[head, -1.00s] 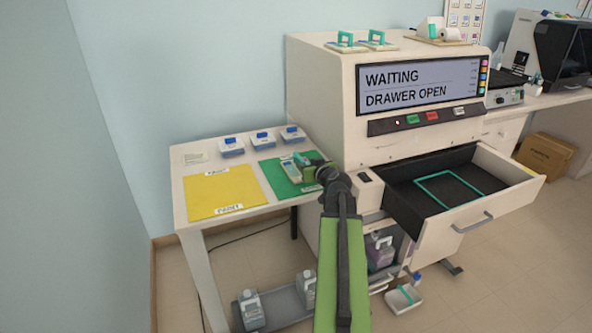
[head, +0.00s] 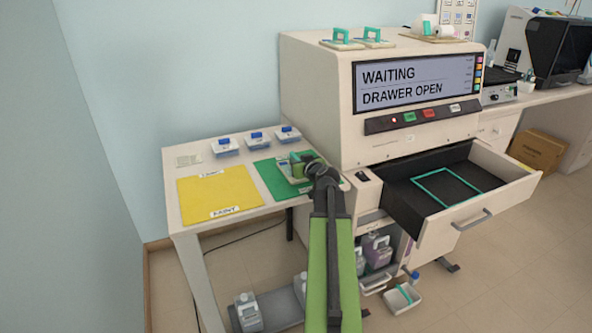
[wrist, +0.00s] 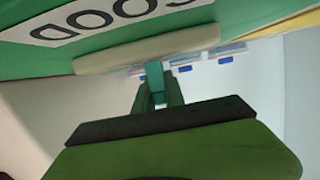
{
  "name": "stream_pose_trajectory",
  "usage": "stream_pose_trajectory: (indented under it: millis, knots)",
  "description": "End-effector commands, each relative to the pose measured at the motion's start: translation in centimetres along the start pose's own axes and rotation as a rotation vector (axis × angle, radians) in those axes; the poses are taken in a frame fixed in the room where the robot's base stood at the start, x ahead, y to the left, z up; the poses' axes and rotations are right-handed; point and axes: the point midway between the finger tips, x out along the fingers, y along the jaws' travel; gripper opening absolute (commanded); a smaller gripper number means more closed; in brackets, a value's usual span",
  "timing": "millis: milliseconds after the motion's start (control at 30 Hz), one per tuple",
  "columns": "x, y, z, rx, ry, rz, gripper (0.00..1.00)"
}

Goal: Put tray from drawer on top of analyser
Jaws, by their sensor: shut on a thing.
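A pale tray (head: 289,172) with a teal handle is at the green mat (head: 267,172) on the side table. My gripper (head: 302,162) is shut on this tray's handle and partly covers it; I cannot tell whether the tray touches the mat. The wrist view shows the teal handle (wrist: 155,90) at my gripper, with the green mat's GOOD label (wrist: 110,20) close by. The analyser (head: 310,90) stands to the right, its screen reading "WAITING DRAWER OPEN". Its drawer (head: 490,215) is pulled out, with a teal outline on its dark floor and no tray in it.
Two trays with teal handles (head: 341,38) (head: 373,37) and a board with a paper roll (head: 445,32) stand on the analyser. A yellow mat (head: 218,195) and several blue-lidded boxes (head: 257,140) share the side table. Bottles and a small floor tray (head: 402,298) are below.

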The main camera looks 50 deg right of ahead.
Motion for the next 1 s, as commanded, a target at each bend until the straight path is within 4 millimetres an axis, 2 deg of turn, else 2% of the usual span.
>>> stream_pose_trajectory:
  millis: [333, 467, 567, 833, 1000]
  knots:
    - [0.0, -0.1, -0.1, 0.000, 0.000, -0.001, 0.00]
    - [-0.3, -0.1, -1.1, 0.000, 0.000, -0.001, 0.00]
    - [-0.7, -0.1, -2.5, 0.000, 0.000, -0.001, 0.00]
    - [-2.5, -0.2, -8.1, 0.000, 0.000, -0.002, 0.00]
    - [-3.0, -0.2, -9.8, 0.000, 0.000, -0.002, 0.00]
